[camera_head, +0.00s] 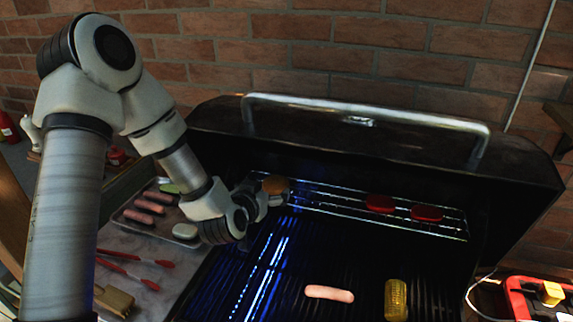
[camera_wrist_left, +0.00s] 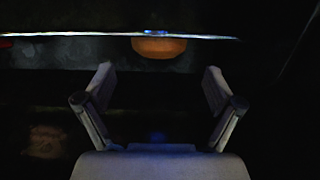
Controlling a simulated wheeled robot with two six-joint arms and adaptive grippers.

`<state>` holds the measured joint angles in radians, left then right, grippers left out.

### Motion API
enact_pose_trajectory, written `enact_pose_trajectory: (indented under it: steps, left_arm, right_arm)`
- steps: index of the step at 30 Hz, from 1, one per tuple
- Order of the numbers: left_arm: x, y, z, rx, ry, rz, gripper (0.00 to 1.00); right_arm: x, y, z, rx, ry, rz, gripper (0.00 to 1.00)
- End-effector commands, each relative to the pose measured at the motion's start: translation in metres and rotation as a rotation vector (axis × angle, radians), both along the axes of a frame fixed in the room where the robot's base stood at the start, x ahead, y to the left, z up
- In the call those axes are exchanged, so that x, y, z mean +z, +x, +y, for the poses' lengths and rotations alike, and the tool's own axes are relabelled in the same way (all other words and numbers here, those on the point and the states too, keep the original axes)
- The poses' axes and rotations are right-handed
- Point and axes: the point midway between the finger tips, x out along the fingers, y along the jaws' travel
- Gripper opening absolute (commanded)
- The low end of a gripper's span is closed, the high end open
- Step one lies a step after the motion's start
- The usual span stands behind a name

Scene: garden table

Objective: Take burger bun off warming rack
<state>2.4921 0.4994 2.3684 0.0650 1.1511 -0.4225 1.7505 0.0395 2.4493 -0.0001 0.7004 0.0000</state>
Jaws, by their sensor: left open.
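The burger bun (camera_head: 275,185) is a small orange-brown round at the left end of the wire warming rack (camera_head: 395,222), inside the open grill. My left gripper (camera_head: 268,195) is right by the bun in the head view and partly covers that end of the rack. In the left wrist view the bun (camera_wrist_left: 158,47) shows beyond the fingertips, centred between them, below a bright rack wire (camera_wrist_left: 70,34). The left gripper (camera_wrist_left: 158,78) is open with nothing between its fingers. That view is very dark. My right gripper does not show.
Two red patties (camera_head: 380,203) sit further right on the rack. A sausage (camera_head: 329,293) and a corn cob (camera_head: 396,300) lie on the lower grate. A tray of food (camera_head: 150,210) and red tongs (camera_head: 135,270) are on the left side shelf. The raised lid (camera_head: 340,125) stands behind.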

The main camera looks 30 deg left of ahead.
Motion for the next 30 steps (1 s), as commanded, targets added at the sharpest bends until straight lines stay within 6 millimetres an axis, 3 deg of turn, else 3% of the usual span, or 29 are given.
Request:
enact_pose_trajectory:
  steps: [15, 22, 23, 27, 30]
  left_arm:
    - [-0.021, 0.067, 0.016, 0.002, 0.003, -0.005, 0.92]
    - [-0.025, 0.071, 0.017, 0.002, 0.001, -0.006, 0.92]
    - [-0.025, 0.071, 0.017, 0.002, 0.001, -0.006, 0.89]
    - [-0.025, 0.071, 0.017, 0.002, 0.001, -0.005, 0.40]
    - [-0.025, 0.071, 0.017, 0.002, 0.001, -0.005, 0.39]
  right_arm:
    - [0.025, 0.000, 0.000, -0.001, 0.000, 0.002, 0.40]
    - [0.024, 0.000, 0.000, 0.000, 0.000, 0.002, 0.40]
    - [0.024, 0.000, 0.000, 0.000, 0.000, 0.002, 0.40]
    - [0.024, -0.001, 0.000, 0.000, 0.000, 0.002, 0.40]
    - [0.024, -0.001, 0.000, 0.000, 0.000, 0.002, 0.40]
